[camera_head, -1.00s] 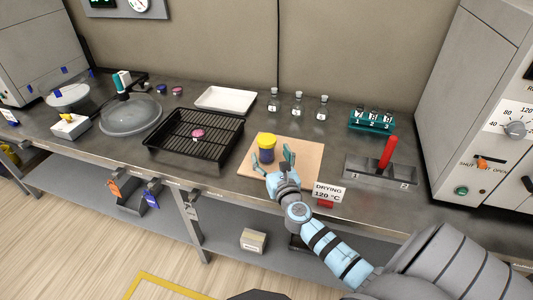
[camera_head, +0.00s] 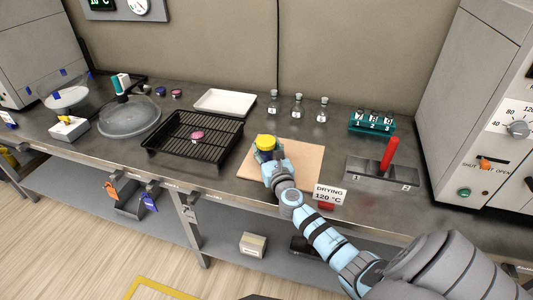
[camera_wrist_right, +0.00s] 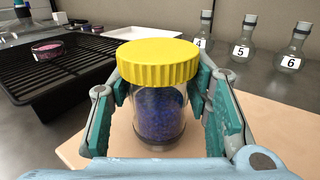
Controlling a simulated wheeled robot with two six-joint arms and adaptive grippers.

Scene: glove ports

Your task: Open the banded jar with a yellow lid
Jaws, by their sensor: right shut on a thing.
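The jar (camera_wrist_right: 158,112) has a ribbed yellow lid (camera_wrist_right: 158,62) and dark blue grains inside clear walls. It stands upright on a tan board (camera_head: 305,160) on the bench. The lid is on the jar, and it also shows in the head view (camera_head: 265,142). My right gripper (camera_head: 266,156) is shut on the jar's body, with its teal finger pads on both sides below the lid; it fills the wrist view (camera_wrist_right: 160,105). The lower jar is mostly hidden by the gripper in the head view. My left gripper is not in view.
A black rack (camera_head: 195,135) with a pink dish (camera_head: 197,135) stands left of the board. A white tray (camera_head: 225,101) and several flasks (camera_head: 298,106) stand behind. A grey block with a red handle (camera_head: 389,155) and a drying sign (camera_head: 329,193) are to the right.

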